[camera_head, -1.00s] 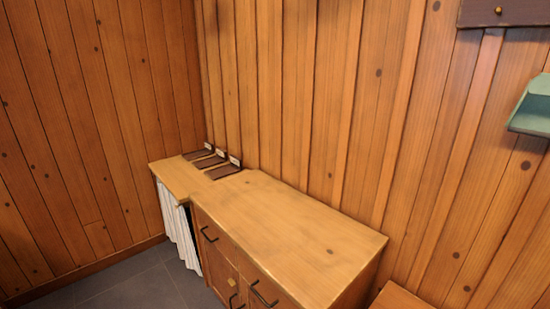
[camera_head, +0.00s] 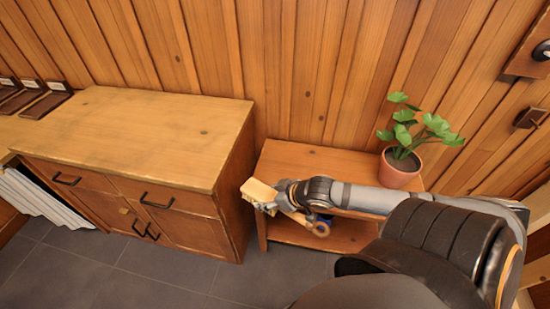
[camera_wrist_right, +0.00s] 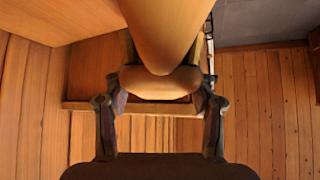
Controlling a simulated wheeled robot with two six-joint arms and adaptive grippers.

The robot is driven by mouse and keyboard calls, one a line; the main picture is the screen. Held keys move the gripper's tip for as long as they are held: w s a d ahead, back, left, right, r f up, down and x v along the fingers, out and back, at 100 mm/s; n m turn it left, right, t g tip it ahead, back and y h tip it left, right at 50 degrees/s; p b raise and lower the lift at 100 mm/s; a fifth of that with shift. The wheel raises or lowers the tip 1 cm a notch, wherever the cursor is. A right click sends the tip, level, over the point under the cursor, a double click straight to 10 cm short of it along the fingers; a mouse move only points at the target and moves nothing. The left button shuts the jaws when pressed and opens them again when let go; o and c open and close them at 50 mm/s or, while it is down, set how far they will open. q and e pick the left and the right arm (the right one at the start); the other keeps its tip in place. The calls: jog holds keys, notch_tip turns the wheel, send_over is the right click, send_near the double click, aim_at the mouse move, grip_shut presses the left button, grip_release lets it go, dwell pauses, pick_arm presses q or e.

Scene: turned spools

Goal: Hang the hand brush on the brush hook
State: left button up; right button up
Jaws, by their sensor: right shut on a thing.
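The hand brush, of pale wood, is in my right gripper (camera_head: 266,206). Its block-shaped head (camera_head: 258,191) shows at the gripper's tip, and a wooden part with a ringed end (camera_head: 320,229) shows below my wrist. In the right wrist view the brush's rounded wood (camera_wrist_right: 160,84) fills the space between the two fingers of that gripper (camera_wrist_right: 163,100), which are shut on it. A dark board with a black round fitting (camera_head: 541,52) and a smaller dark block (camera_head: 530,118) are on the right wall; I cannot tell if either is the brush hook. My left gripper is out of view.
A wooden cabinet (camera_head: 150,130) stands left of the gripper. A low shelf unit (camera_head: 300,160) lies behind my right arm, with a potted plant (camera_head: 401,168) close to the arm. Dark labelled plates (camera_head: 45,104) lie at far left. Grey floor (camera_head: 110,265) is open in front.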

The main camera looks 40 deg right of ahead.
jog(key=w+d+f+b, duration=0.1)
jog(key=w+f+b, duration=0.1)
jog(key=w+d+f+b, duration=0.2)
jog(key=w, duration=0.1)
jog(key=w+d+f+b, duration=0.1)
jog(key=w+f+b, duration=0.1)
jog(key=w+f, duration=0.1)
jog(key=shift+w+d+f, duration=0.1)
jog(key=shift+w+d, duration=0.15)
jog(key=shift+d, duration=0.1)
jog(key=shift+w+d+f, duration=0.2)
jog(key=shift+w+f, duration=0.05)
jog(key=shift+f, duration=0.15)
jog(key=f, duration=0.1)
jog(key=w+f, duration=0.1)
jog(key=f, duration=0.1)
jog(key=shift+d+f+b, duration=0.2)
jog(key=shift+f+b, duration=0.05)
jog(key=shift+b, duration=0.15)
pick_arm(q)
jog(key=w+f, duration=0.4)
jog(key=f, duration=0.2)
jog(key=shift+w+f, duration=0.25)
pick_arm(e)
jog(key=shift+s, duration=0.1)
